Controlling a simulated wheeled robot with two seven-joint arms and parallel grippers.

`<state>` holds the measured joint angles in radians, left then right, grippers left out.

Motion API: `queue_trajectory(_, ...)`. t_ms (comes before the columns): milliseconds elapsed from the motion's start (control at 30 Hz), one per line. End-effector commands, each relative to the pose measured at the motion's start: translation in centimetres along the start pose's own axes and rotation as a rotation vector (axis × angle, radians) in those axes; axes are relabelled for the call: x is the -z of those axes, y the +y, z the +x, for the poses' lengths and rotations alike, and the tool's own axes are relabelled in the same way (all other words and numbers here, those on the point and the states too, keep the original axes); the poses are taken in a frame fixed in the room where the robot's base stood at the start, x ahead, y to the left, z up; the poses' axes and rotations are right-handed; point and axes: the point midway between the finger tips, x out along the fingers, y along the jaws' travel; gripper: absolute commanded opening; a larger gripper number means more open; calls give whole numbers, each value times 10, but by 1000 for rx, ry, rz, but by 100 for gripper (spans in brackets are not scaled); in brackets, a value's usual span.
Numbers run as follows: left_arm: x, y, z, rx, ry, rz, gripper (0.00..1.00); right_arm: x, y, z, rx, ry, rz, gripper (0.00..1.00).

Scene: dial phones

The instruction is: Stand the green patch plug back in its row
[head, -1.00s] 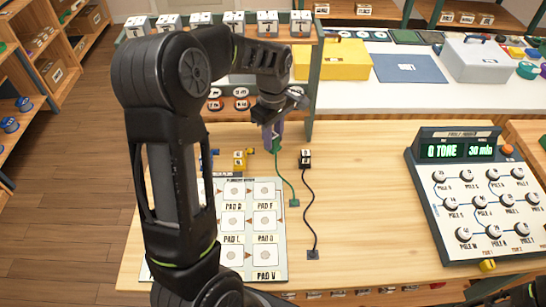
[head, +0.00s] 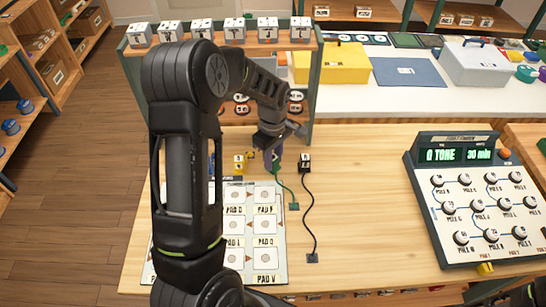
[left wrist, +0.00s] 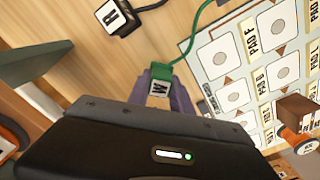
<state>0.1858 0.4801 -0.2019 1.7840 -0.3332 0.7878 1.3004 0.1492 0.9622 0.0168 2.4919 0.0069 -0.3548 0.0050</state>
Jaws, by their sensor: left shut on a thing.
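The green patch plug (head: 277,169) is between the fingers of my left gripper (head: 276,160), just behind the pad board. In the left wrist view the plug (left wrist: 160,76) shows its green body and a white lettered face, with the gripper's purple fingers (left wrist: 165,92) shut on it. Its green cord (head: 287,189) runs to a green anchor (head: 294,206) on the table. A black plug (head: 304,161) stands to its right and a yellow plug (head: 239,163) to its left. I cannot tell whether the green plug touches the table. My right gripper is not in view.
The pad board (head: 249,205) lies in front of the plugs, partly behind my left arm. A shelf rack (head: 310,90) stands behind them. A dial console (head: 475,205) is at the right.

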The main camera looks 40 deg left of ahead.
Motion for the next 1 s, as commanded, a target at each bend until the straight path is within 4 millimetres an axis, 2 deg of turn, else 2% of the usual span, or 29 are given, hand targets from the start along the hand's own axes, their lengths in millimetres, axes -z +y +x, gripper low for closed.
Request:
queue_trajectory(267,0,0,5,0,0,0,0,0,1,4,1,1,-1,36)
queue_trajectory(300,0,0,3,0,0,0,29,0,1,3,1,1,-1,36)
queue_trajectory(533,0,0,3,0,0,0,48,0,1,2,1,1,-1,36)
queue_trajectory(833,0,0,0,0,0,0,48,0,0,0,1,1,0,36)
queue_trajectory(1000,0,0,-16,-1,0,0,48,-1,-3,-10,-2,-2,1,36)
